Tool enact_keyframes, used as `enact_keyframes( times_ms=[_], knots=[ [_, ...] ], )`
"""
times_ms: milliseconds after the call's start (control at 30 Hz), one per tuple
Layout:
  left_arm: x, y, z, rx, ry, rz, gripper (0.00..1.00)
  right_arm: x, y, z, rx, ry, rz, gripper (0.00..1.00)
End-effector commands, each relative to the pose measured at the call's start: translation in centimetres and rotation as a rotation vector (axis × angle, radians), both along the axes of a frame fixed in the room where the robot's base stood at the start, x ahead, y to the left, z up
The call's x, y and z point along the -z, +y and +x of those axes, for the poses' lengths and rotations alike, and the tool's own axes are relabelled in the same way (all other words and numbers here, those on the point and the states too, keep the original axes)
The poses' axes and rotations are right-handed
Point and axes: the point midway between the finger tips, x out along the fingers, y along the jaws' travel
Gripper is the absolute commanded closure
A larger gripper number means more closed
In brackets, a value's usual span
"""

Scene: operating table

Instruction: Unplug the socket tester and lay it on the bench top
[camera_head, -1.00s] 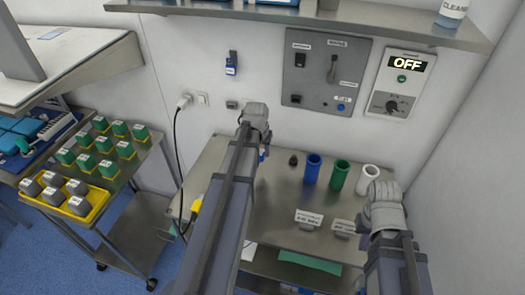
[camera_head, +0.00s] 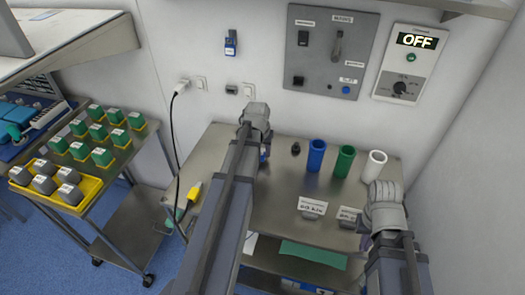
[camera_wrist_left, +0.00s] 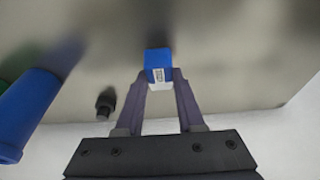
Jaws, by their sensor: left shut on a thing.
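The socket tester appears to be the blue block with a white label (camera_wrist_left: 158,60) in the left wrist view. My left gripper (camera_wrist_left: 160,78) is shut on it, one finger on each side. The grey bench top (camera_wrist_left: 235,60) lies behind the block; I cannot tell whether they touch. In the head view my left arm hides most of the gripper, and only a bit of blue (camera_head: 263,153) shows beside it, over the bench top (camera_head: 265,205). My right arm reaches in at the right, with its fingers hidden behind its wrist.
A dark knob (camera_head: 295,148) and blue (camera_head: 316,155), green (camera_head: 344,162) and white (camera_head: 374,168) cylinders stand along the back of the bench. Label cards (camera_head: 313,206) stand nearer. A plugged-in cable (camera_head: 174,135) hangs at the bench's left. Wall panels rise behind.

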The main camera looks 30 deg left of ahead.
Motion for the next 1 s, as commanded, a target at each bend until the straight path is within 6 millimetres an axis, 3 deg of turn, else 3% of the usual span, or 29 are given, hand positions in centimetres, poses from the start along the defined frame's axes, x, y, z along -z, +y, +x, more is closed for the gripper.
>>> enact_keyframes(
  times_ms=[267, 300, 567, 1000],
  knots=[
    [0.05, 0.0, 0.0, 0.0, 0.0, 0.0, 1.0, 0.05, 0.0, 0.0, 0.0, 0.0, 0.0, 1.0],
    [0.05, 0.0, 0.0, 0.0, 0.0, 0.0, 0.59, 0.06, 0.0, 0.0, 0.0, 0.0, 0.0, 1.0],
    [0.06, 0.0, 0.01, 0.0, 0.0, 0.0, 0.29, 0.06, 0.0, 0.0, 0.0, 0.0, 0.0, 1.0],
    [-0.59, -0.04, -0.14, 0.0, 0.0, 0.0, 0.28, -0.59, 0.01, 0.0, 0.0, 0.0, 0.0, 1.0]
  ],
)
